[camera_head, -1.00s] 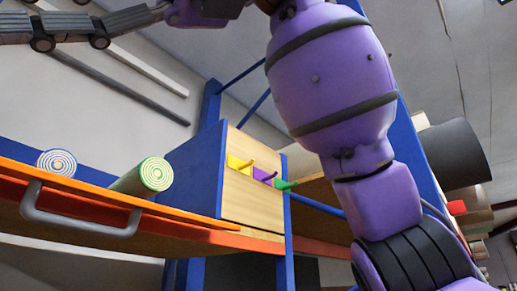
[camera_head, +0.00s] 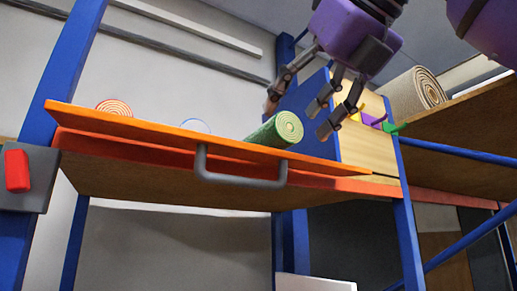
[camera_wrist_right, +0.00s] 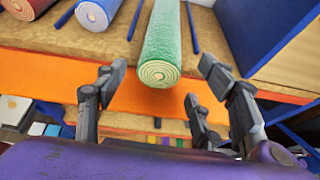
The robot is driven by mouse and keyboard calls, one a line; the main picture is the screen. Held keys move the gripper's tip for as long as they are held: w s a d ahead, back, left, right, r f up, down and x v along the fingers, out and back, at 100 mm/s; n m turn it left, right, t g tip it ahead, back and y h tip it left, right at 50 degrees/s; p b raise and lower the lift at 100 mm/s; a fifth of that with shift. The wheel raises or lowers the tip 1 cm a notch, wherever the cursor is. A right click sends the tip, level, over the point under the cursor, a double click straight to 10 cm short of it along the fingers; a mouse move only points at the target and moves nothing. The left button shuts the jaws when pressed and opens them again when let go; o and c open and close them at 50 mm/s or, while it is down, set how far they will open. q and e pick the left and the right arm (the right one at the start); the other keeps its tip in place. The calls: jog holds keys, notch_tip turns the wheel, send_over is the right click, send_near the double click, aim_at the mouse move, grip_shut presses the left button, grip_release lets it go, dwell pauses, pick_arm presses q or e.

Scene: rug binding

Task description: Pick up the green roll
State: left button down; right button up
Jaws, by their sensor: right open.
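The green roll (camera_head: 278,130) lies on the orange-edged shelf (camera_head: 190,139), its spiral end facing outward. My right gripper (camera_head: 305,105) is open and empty, just above and in front of the roll's end. In the right wrist view the green roll (camera_wrist_right: 163,45) lies lengthwise away from me, and the open fingers of my right gripper (camera_wrist_right: 160,95) stand to both sides of its near end, apart from it. My left gripper is not in view.
An orange roll (camera_head: 114,106) and a blue roll (camera_head: 195,125) lie left of the green one. Thin blue bars (camera_wrist_right: 193,28) separate the rolls. A wooden box with a blue side (camera_wrist_right: 262,35) stands to the right. A grey handle (camera_head: 240,182) juts from the shelf front.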

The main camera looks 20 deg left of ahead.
aim_at(288, 120)
jog(key=x, duration=0.5)
jog(key=shift+a+r, duration=0.1)
jog(key=shift+a, duration=0.15)
jog(key=shift+d, duration=0.15)
jog(key=c, duration=1.3)
jog(key=shift+r, duration=0.1)
